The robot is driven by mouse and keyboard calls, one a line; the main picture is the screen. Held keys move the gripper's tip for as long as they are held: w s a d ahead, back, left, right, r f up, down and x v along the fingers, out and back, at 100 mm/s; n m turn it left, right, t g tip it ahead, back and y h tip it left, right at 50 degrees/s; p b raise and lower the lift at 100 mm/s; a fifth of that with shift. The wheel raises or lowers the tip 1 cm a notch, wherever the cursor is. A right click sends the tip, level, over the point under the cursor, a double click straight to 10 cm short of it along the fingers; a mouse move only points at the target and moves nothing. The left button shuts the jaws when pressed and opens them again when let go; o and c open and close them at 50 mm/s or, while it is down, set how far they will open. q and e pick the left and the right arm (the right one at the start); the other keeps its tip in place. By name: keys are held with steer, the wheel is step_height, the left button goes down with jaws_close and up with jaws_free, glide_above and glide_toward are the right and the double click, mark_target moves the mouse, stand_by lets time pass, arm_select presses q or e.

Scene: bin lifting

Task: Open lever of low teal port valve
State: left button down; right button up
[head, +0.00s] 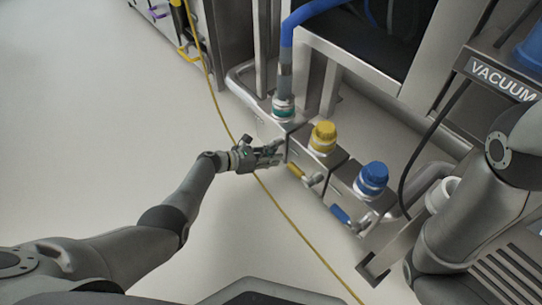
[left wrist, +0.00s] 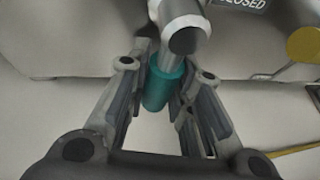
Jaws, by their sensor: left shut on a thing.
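The low teal port (head: 283,105) is at the left end of a row of valves in the head view, with a blue hose on it. Its teal lever (left wrist: 163,88) shows in the left wrist view, hanging from a metal valve stem (left wrist: 184,36). My left gripper (head: 277,155) is at the front of the teal valve, and its fingers (left wrist: 166,76) are shut on the lever from both sides. In the head view the gripper hides the lever. My right arm is at the right, its gripper out of the picture.
A yellow-capped valve (head: 323,135) with a yellow lever and a blue-capped valve (head: 372,177) with a blue lever (head: 341,215) stand to the right. A yellow cable (head: 285,215) crosses the floor, passing by my left gripper. The floor at left is clear. A sign reading CLOSED (left wrist: 240,4) shows above the lever.

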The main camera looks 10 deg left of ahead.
arm_select(q)
steer(key=shift+s+d+f, duration=0.1)
steer(key=shift+s+f, duration=0.05)
steer(key=c, duration=1.4)
jaws_free()
steer(key=shift+o, duration=0.6)
steer(key=v, duration=1.2)
